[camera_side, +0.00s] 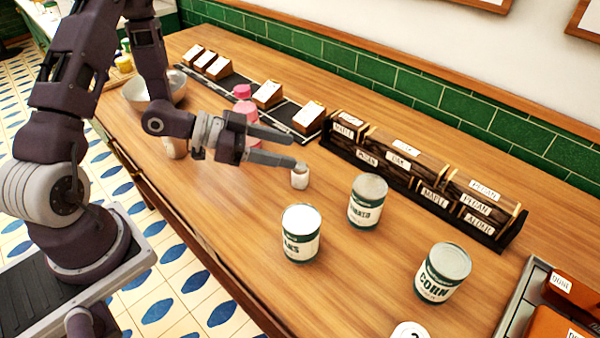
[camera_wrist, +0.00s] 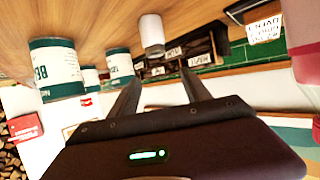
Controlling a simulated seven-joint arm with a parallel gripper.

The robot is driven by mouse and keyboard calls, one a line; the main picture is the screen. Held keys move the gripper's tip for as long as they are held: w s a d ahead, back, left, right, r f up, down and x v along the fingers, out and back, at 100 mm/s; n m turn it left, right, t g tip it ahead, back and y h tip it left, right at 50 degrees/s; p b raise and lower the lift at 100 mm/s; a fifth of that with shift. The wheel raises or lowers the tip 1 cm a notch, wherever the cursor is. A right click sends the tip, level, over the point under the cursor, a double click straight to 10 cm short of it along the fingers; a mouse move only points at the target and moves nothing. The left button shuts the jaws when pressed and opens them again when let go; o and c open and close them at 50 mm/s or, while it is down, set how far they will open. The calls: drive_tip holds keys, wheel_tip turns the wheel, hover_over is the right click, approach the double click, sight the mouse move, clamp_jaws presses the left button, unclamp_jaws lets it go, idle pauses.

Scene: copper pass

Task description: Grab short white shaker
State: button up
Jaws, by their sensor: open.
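The short white shaker (camera_side: 299,179) stands upright on the wooden counter, at the tip of my nearer finger in the side view. In the wrist view the shaker (camera_wrist: 152,35), shown upside down, lies beyond my fingertips and between their lines. My gripper (camera_side: 292,150) is open and empty, reaching low over the counter with its fingers pointing at the shaker's side. The wrist view also shows my gripper's two fingers (camera_wrist: 160,88) spread apart. I cannot tell whether a finger touches the shaker.
Green-labelled cans stand nearby: one at front (camera_side: 301,234), one behind it (camera_side: 368,201), and a corn can (camera_side: 442,272). A black rack of labelled wooden blocks (camera_side: 420,180) runs along the back. A pink-topped item (camera_side: 247,112) stands behind my gripper. A metal bowl (camera_side: 135,95) sits left.

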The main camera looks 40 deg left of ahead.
sight(307, 168)
wheel_tip(307, 168, down, 4)
drive_tip(key=x, duration=0.7)
drive_tip(key=shift+w+d+r, duration=0.1)
drive_tip(key=shift+w+r, duration=0.05)
clamp_jaws()
